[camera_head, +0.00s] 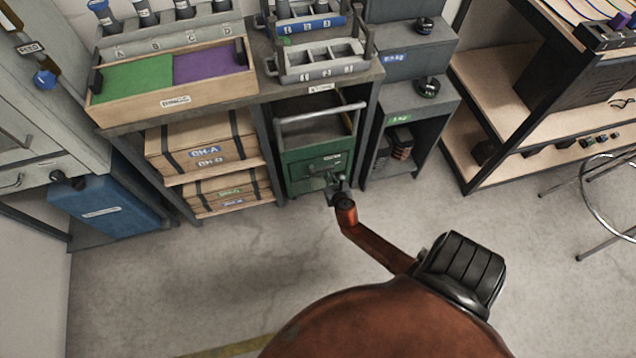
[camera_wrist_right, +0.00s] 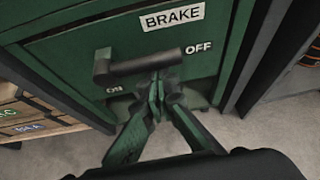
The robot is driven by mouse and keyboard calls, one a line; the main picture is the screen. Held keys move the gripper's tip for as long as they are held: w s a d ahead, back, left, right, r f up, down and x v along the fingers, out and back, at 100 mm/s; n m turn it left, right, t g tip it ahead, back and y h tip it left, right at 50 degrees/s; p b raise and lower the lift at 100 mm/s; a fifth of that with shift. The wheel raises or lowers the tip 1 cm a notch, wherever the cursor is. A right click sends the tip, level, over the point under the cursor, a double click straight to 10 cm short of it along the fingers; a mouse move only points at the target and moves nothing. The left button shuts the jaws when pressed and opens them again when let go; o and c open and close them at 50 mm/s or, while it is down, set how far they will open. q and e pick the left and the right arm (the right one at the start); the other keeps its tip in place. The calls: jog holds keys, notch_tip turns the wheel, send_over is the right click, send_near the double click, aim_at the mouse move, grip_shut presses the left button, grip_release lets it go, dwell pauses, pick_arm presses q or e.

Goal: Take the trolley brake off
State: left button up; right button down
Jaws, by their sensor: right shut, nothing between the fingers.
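The green trolley (camera_head: 318,140) stands under the bench with its grey push bar across the top. In the right wrist view its green front (camera_wrist_right: 70,45) carries a white BRAKE label (camera_wrist_right: 172,17). The dark brake lever (camera_wrist_right: 135,67) lies nearly level below that label; its right end is by the OFF mark (camera_wrist_right: 198,48), and the ON mark (camera_wrist_right: 114,90) is below its left end. My right gripper (camera_wrist_right: 157,84) is shut and empty, its tips just under the lever's right part; I cannot tell if they touch. It also shows in the head view (camera_head: 337,188). My left gripper is out of view.
Wooden crates (camera_head: 200,145) sit on shelves left of the trolley, and a grey cabinet (camera_head: 415,110) stands close on its right. A blue box (camera_head: 105,205) is at far left. A shelf unit (camera_head: 530,130) and stool (camera_head: 608,190) are right. The floor in front is clear.

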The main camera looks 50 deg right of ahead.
notch_tip(320, 180, down, 4)
jog(key=b, duration=0.4)
pick_arm(q)
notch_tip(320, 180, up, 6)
jog(key=p, duration=0.3)
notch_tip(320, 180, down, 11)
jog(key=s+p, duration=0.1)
jog(key=p, duration=0.1)
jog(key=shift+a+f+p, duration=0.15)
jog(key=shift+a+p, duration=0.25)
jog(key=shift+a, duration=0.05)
pick_arm(e)
jog(key=v, duration=1)
jog(key=shift+s, duration=0.4)
jog(key=shift+a, duration=0.15)
